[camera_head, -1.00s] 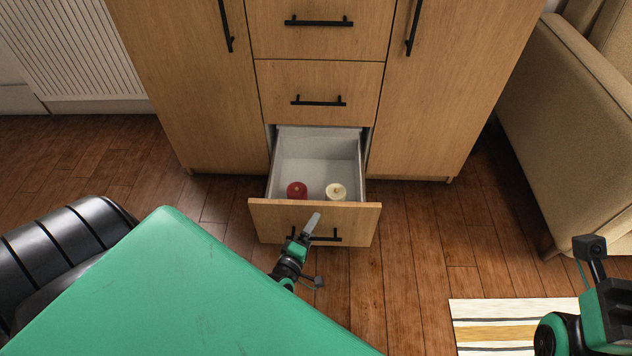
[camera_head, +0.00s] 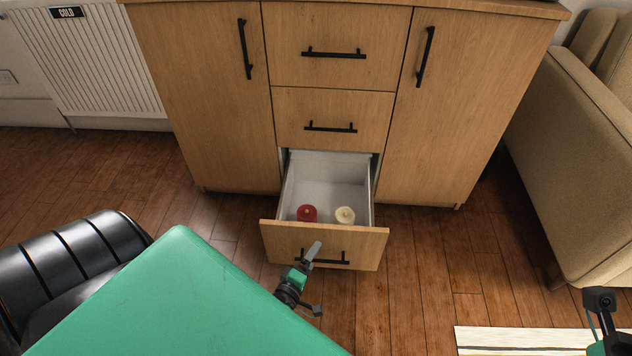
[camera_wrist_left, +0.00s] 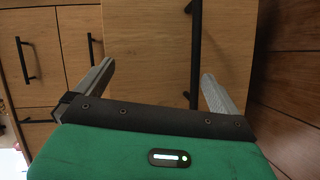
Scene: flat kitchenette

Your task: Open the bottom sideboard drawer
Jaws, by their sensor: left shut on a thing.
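The bottom sideboard drawer (camera_head: 277,240) stands well out from the sideboard (camera_head: 232,150), its pale inside visible. A red candle (camera_head: 307,213) and a cream candle (camera_head: 345,215) sit in it near the front panel. My left gripper (camera_head: 313,250) is at the drawer's black bar handle (camera_head: 335,262) and shut on it. In the left wrist view the handle (camera_wrist_left: 195,50) runs upright between the two grey fingers (camera_wrist_left: 160,80), nearer the right one. Part of my right arm shows at the lower right edge; its fingers are out of view.
The middle drawer (camera_head: 375,105) and top drawer (camera_head: 290,30) above are closed, as are the side doors. A beige sofa (camera_head: 570,150) stands at right, a radiator (camera_head: 95,70) at left. A striped rug (camera_head: 520,338) lies lower right. Wooden floor around the drawer is clear.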

